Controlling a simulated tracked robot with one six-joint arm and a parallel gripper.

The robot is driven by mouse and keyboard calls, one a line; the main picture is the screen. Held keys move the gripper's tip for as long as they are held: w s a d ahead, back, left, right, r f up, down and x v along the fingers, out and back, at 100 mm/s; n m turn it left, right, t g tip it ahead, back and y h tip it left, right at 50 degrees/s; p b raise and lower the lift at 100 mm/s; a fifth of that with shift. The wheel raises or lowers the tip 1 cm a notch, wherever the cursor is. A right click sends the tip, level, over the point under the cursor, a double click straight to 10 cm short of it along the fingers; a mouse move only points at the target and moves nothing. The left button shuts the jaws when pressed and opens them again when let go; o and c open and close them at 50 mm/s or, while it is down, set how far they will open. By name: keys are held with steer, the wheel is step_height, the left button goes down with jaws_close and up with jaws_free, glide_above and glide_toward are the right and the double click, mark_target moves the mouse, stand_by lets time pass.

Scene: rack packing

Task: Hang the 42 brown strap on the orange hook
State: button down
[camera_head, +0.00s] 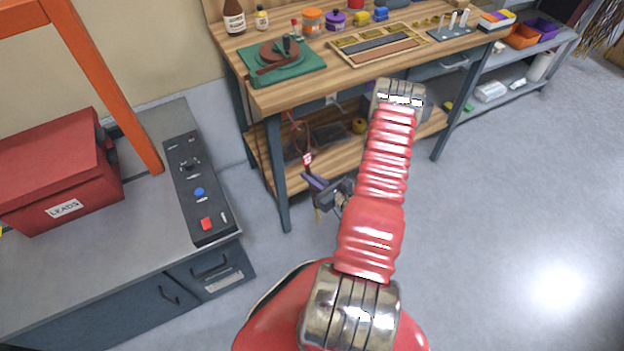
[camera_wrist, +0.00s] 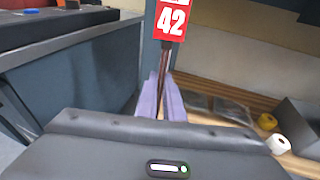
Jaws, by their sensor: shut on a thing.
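The strap hangs in my gripper (camera_head: 314,183), whose purple fingers are shut on its lower part. Its red tag (camera_head: 307,158) stands just above the fingertips, with a thin reddish-brown loop above it. In the wrist view the tag (camera_wrist: 171,20) reads 42, and the brown strap (camera_wrist: 166,58) runs down from it between the fingers (camera_wrist: 162,98). An orange frame (camera_head: 105,85) rises at the left of the head view, well apart from my gripper. I cannot make out a hook on it.
A grey bench (camera_head: 140,220) with a red LEADS box (camera_head: 60,170) and a control panel (camera_head: 198,190) is at left. A wooden workbench (camera_head: 270,98) with a lower shelf stands behind my gripper, its leg (camera_head: 278,185) close by. The floor at right is clear.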

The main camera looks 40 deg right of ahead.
steer(key=shift+w+d, duration=0.15)
steer(key=shift+w, duration=0.4)
steer(key=shift+w+d+f, duration=0.2)
steer(key=shift+w+f, duration=0.45)
steer(key=shift+f, duration=0.2)
steer(key=c, duration=1.8)
jaws_free()
steer(key=shift+s, duration=0.15)
steer(key=shift+s+a+r, duration=0.1)
steer(key=shift+s+r, duration=0.35)
steer(key=shift+s, duration=1.75)
steer(key=shift+s+r, duration=0.4)
steer(key=shift+s, duration=1.85)
steer(key=shift+s+a+r, duration=0.1)
steer(key=shift+s+r, duration=0.35)
steer(key=shift+s, duration=1.75)
